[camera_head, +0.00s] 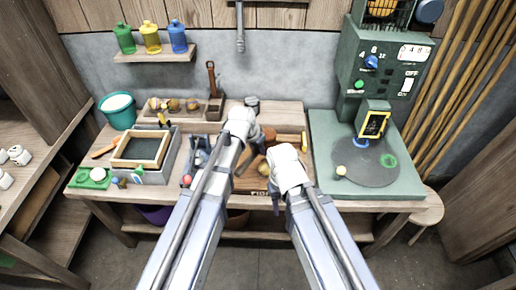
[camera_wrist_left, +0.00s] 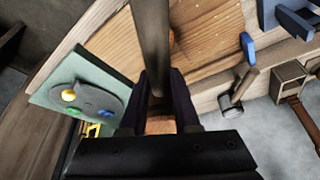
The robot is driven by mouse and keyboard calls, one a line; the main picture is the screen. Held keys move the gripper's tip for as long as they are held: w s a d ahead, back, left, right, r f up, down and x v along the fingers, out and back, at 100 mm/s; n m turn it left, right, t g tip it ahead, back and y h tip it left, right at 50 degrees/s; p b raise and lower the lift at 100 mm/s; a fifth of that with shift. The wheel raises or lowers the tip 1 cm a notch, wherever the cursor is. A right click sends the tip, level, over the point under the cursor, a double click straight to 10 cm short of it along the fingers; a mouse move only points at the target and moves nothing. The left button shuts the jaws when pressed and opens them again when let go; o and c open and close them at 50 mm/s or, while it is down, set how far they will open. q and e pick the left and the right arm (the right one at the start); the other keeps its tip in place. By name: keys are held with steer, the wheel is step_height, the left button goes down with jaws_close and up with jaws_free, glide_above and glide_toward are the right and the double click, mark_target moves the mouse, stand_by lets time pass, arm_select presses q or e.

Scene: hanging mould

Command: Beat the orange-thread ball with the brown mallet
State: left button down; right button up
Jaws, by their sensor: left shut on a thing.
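My left gripper (camera_head: 257,140) is over the middle of the workbench. In the left wrist view its dark fingers (camera_wrist_left: 164,100) are shut around a brown shaft, which I take to be the brown mallet (camera_wrist_left: 151,42). A brown end of it shows beside the gripper in the head view (camera_head: 269,133). A yellowish ball (camera_head: 264,169) lies on the bench between my two arms, partly hidden. Its thread colour is too small to tell. An orange patch (camera_wrist_left: 172,38) shows behind the shaft. My right gripper (camera_head: 276,203) points down near the bench's front edge; its jaw opening is unclear.
Several small balls (camera_head: 173,104) sit in a wooden rack at the back left. A framed tray (camera_head: 140,150) and teal bucket (camera_head: 118,110) stand left. A green machine (camera_head: 385,70) with a grey disc (camera_head: 365,168) stands right. A grey-headed hammer (camera_wrist_left: 236,92) lies on the bench.

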arm_select(q)
steer(key=shift+f+b, duration=2.2)
steer(key=shift+f, duration=0.1)
steer(key=shift+f, duration=0.1)
step_height(320, 180, down, 5)
steer(key=b, duration=0.5)
steer(key=shift+s, duration=0.1)
steer(key=shift+r+p, duration=2.2)
steer(key=shift+r, duration=0.1)
steer(key=shift+r, duration=0.1)
step_height(320, 180, up, 5)
steer(key=p, duration=0.5)
